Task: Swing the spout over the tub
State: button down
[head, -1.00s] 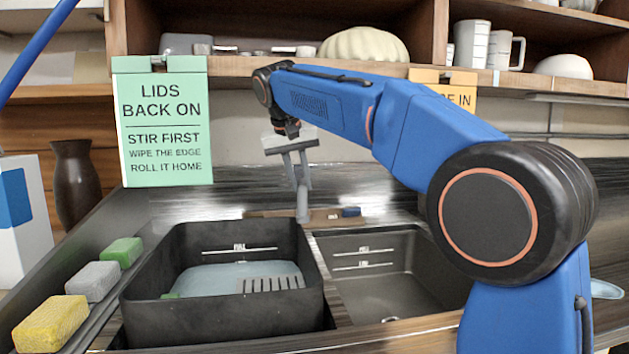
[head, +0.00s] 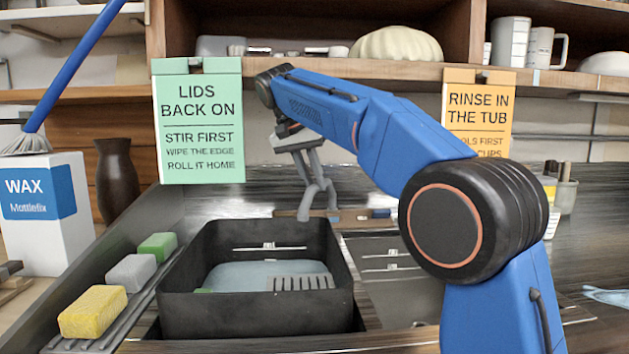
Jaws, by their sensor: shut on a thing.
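The grey spout (head: 318,196) rises behind the basins, near the gap between the black tub and the right-hand sink. The black tub (head: 255,311) stands at the left, holding pale water and a slotted grey piece. My gripper (head: 312,176) reaches down from above and is shut on the upper part of the spout. The exact contact is small and partly merges with the grey spout.
A dark sink (head: 390,285) lies right of the tub, partly behind my arm. Yellow, grey and green sponges (head: 93,311) line a ledge at left. A green sign (head: 198,125) and an orange sign (head: 480,115) hang from the shelf. A white wax box (head: 45,215) stands far left.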

jog(key=c, duration=1.6)
grip_release()
jog(key=shift+s+a+r, duration=0.1)
jog(key=shift+a+r, duration=0.1)
jog(key=shift+r, duration=0.3)
jog(key=s+a+r, duration=0.1)
jog(key=s+a, duration=0.1)
jog(key=a, duration=0.1)
jog(key=s+a+r, duration=0.1)
jog(key=s+a, duration=0.2)
jog(key=a, duration=0.1)
jog(key=s+a+r, duration=0.1)
jog(key=s+a, duration=0.2)
jog(key=shift+s+a+r, duration=0.2)
jog(key=shift+a+r, duration=0.05)
jog(key=shift+a, duration=0.15)
